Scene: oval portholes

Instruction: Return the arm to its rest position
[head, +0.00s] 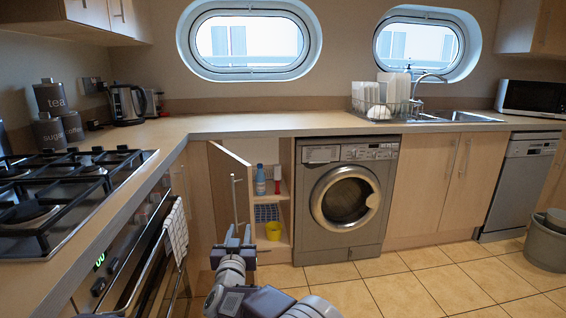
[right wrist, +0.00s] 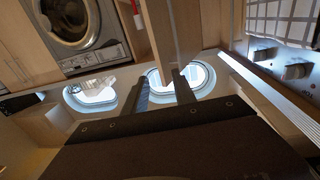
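My right gripper (head: 239,236) is low in the middle of the head view, with its arm coming up from the bottom edge. Its two fingers point up in front of the open cabinet door (head: 230,185), near the lower end of the door's handle (head: 235,197). In the right wrist view the gripper (right wrist: 162,88) has its fingers apart and nothing between them. That view is turned over, and the door (right wrist: 170,35) runs beyond the fingertips. Whether the gripper touches the door cannot be told. My left gripper is not in view.
The open cabinet holds a blue bottle (head: 260,180), a red item (head: 277,180) and a yellow cup (head: 273,231). A washing machine (head: 345,200) stands to its right. The hob (head: 65,190) and oven are at left. Tiled floor (head: 430,285) is clear at right, up to a grey bin (head: 546,245).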

